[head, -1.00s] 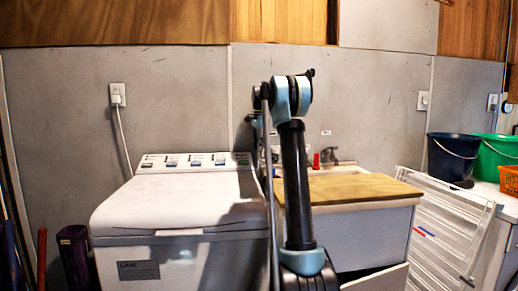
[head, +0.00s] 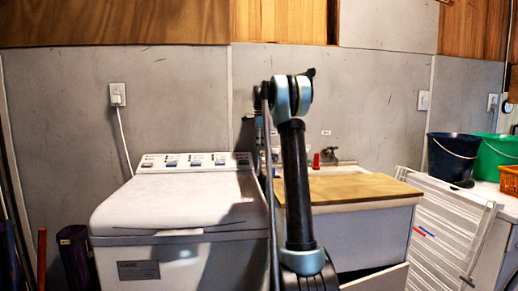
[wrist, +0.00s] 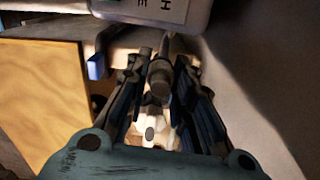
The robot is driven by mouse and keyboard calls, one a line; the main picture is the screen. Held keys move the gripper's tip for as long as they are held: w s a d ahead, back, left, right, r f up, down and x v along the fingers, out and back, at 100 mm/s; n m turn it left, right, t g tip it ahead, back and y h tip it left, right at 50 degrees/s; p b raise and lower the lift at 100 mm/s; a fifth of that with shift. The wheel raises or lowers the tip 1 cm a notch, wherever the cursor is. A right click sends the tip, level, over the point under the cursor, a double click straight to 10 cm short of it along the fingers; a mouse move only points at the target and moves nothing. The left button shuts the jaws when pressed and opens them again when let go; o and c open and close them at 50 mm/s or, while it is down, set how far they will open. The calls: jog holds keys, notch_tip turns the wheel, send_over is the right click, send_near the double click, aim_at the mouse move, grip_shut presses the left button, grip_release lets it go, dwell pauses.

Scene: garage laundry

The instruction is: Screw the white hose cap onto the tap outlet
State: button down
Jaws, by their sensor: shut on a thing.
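In the wrist view my gripper (wrist: 162,72) has its dark fingers closed in around a small thing. A dark, rounded, cylinder-like piece shows between the fingertips. Pale white parts show lower between the fingers; they look like the white hose cap (wrist: 155,130), but shadow and the fingers hide its outline. I cannot tell whether the cap touches the tap outlet. In the head view a grey tap (head: 331,155) with a red-topped part (head: 316,160) beside it stands at the back of the sink. My arm hides my gripper there.
A white washing machine (head: 175,200) stands left. A white rack (head: 440,235) leans at right, near dark (head: 452,157) and green (head: 497,150) buckets.

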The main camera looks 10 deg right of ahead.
jog(key=shift+s+a, duration=0.1)
jog(key=shift+s, duration=0.05)
jog(key=m, duration=0.5)
jog(key=shift+m, duration=0.4)
jog(key=shift+a, duration=0.1)
jog(key=m, duration=0.5)
jog(key=shift+m, duration=0.4)
jog(key=c, duration=1.3)
grip_release()
jog(key=shift+r, duration=0.1)
notch_tip(320, 180, up, 12)
jog(key=shift+f, duration=0.15)
